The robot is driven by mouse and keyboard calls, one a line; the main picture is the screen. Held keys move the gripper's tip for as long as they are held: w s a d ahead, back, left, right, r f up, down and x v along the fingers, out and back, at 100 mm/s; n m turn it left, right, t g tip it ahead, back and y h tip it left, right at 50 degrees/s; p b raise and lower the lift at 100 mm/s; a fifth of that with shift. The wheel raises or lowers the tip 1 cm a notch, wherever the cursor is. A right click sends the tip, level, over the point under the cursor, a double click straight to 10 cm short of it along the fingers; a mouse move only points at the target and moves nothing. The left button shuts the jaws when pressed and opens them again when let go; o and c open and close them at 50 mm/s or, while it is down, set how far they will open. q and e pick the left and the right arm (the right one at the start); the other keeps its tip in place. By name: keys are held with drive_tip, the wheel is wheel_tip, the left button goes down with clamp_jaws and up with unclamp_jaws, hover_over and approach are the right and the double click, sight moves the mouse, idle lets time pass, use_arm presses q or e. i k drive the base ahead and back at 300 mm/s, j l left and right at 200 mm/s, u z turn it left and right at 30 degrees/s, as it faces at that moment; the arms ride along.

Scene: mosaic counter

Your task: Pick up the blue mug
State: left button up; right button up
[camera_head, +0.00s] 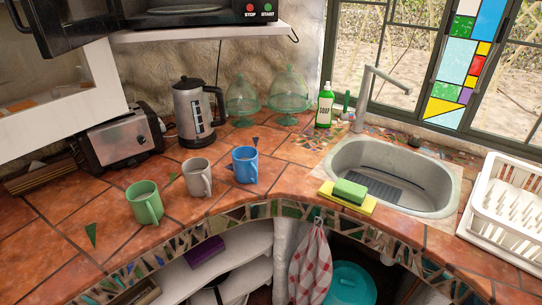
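The blue mug (244,165) stands upright on the terracotta tile counter (274,180), left of the sink. It is the rightmost of three mugs in a row, and its handle faces to the right and front. The grey mug (195,176) stands just left of it, and the green mug (143,202) is further left and nearer the front edge. The mugs stand apart from each other. Neither of my grippers shows in the head view.
Behind the mugs are a toaster (118,139), a kettle (196,110) and two green glass domes (288,90). A soap bottle (325,105) stands near the sink (436,204). A sponge (350,191) lies at the sink's front. A white dish rack (502,223) is at right. A shelf overhangs the back left.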

sight(245, 158)
drive_tip(key=i+j+z, duration=0.15)
drive_tip(key=i+z, duration=0.2)
drive_tip(key=i+j+z, duration=0.55)
drive_tip(key=z, duration=0.2)
